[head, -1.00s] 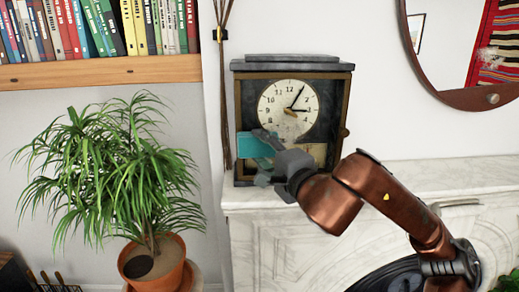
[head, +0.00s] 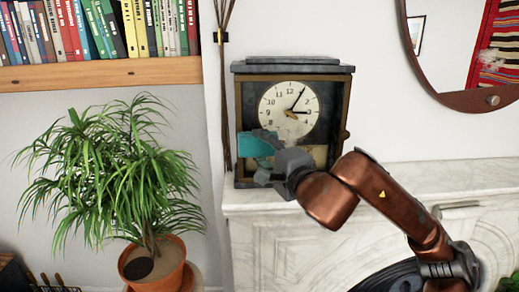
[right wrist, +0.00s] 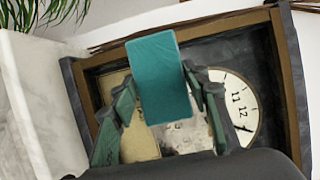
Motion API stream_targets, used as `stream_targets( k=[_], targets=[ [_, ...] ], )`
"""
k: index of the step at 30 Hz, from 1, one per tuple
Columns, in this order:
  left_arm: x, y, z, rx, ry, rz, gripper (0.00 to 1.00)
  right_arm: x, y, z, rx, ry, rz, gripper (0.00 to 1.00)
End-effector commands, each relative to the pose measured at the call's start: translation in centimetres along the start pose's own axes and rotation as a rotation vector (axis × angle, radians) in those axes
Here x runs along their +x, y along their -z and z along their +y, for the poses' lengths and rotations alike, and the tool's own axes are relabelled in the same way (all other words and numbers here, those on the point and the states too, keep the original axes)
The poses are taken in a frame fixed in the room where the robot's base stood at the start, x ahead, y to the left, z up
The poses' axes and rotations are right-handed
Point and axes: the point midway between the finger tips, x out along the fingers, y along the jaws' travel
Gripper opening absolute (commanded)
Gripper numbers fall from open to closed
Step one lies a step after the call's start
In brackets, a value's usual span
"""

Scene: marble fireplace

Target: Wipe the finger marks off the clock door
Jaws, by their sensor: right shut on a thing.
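The clock (head: 290,68) stands upright on the mantel, a dark case with a brown-framed door and a cream dial (head: 289,108); it also shows tilted in the right wrist view (right wrist: 292,85). Pale smudges (right wrist: 185,137) mark the door below the dial's centre, partly hidden in the right wrist view by the fingers and a teal pad. My right gripper (head: 270,160) is shut on the teal pad (head: 255,145), which shows between its fingers in the wrist view (right wrist: 160,75). The pad is before the door's lower left; I cannot tell whether it touches. My left gripper is out of view.
The marble mantel (head: 420,175) is clear right of the clock. A round mirror (head: 425,75) hangs at upper right. A potted plant (head: 125,180) stands left, below a bookshelf (head: 100,74). Thin dark sticks (head: 226,100) stand close to the clock's left side.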

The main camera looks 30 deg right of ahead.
Motion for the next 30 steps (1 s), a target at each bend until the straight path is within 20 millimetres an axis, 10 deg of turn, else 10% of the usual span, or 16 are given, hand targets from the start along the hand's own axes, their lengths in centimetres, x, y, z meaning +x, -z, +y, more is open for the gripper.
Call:
stream_targets(
  k=[30],
  targets=[
    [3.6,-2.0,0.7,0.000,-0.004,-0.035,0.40,-2.1,6.0,0.5,0.001,-0.004,0.004,0.23]
  ],
)
